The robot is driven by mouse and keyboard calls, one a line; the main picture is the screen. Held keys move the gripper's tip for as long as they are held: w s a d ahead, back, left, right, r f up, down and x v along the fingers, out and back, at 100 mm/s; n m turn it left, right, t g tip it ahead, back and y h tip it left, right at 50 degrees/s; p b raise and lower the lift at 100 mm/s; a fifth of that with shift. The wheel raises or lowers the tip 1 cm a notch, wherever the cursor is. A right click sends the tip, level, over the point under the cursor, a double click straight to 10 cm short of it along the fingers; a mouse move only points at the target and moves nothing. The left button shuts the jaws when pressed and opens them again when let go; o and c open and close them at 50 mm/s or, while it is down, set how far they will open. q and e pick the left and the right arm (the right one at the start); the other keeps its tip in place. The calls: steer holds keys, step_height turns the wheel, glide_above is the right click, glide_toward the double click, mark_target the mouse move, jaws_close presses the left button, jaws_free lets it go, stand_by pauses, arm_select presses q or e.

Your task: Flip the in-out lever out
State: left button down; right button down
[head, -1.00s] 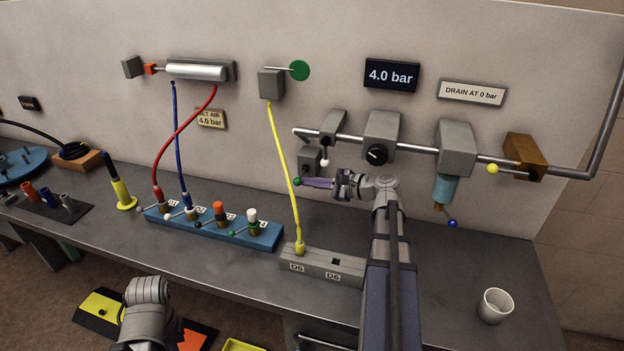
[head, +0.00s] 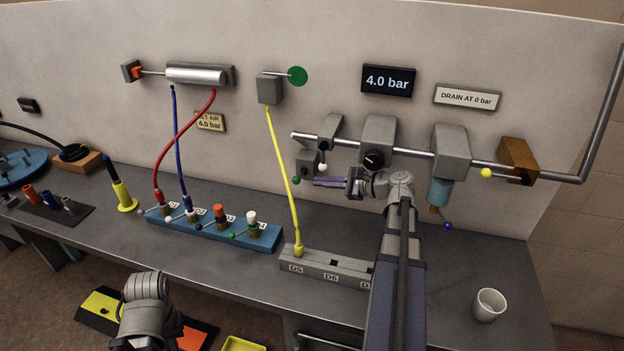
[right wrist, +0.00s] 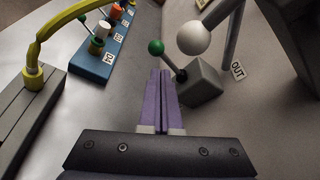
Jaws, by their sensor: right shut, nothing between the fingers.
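The in-out lever is a thin rod with a green ball (head: 296,180) on a small grey box (head: 307,163) at the wall. The rod tilts left and down from the box in the head view. In the right wrist view the green ball (right wrist: 156,47) stands just beyond my fingertips, and an OUT label (right wrist: 238,70) shows on the wall beside the box. My right gripper (head: 315,182) has purple fingers, shut and empty, just right of the ball with a small gap. My left arm's wrist shows at the lower left; its fingers are out of sight.
A lever with a white ball (head: 323,167) hangs close above my right fingers. The pipe (head: 410,152) with grey valve bodies runs above my right arm. A yellow hose (head: 282,165) stands left of the green ball. A white cup (head: 489,305) is at the bench's right.

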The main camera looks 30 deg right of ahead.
steer(key=s+d, duration=0.6)
steer(key=s, duration=0.5)
steer(key=shift+d, duration=0.25)
steer(key=shift+r, duration=0.1)
steer(key=shift+s, duration=0.1)
